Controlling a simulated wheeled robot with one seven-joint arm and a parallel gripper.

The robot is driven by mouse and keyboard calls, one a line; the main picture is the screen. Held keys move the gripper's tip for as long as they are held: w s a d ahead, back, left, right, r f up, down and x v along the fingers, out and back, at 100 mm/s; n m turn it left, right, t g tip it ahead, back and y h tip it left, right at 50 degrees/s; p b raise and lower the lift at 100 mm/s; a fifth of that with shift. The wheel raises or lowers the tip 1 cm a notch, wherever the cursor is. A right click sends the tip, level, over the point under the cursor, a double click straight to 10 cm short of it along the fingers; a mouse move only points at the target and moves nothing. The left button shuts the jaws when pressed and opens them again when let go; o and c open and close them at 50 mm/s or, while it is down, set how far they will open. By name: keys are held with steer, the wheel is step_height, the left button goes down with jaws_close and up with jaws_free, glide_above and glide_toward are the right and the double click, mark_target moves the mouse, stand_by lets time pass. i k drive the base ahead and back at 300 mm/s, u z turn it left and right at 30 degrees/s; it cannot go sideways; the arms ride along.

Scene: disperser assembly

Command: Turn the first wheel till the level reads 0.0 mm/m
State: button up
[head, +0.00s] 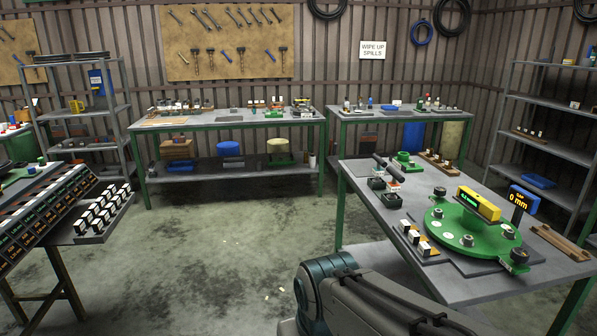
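A green round plate (447,229) lies on the right workbench. A yellow level (484,206) stands on it with a small green-lit display whose digits are too small to read surely. Dark knob-like wheels sit at the plate's edge, one at the back left (440,192) and one at the front right (519,256). I cannot tell which is the first wheel. Several smaller grey fittings and pale round spots are on the plate. My gripper is not in view; only part of my arm shows at the bottom.
The right workbench (362,183) also holds white-topped blocks (413,236) left of the plate, dark rollers (386,171) and a wooden tray (561,243). A back bench (230,120), left racks of small parts and a right shelf stand around open floor (215,245).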

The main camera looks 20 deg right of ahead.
mark_target(439, 192)
steer(key=u, duration=0.15)
steer(key=i, duration=1.6)
steer(key=z, duration=0.75)
steer(key=i, duration=0.95)
steer(key=z, duration=1.5)
steer(key=i, duration=0.55)
steer(key=z, duration=0.45)
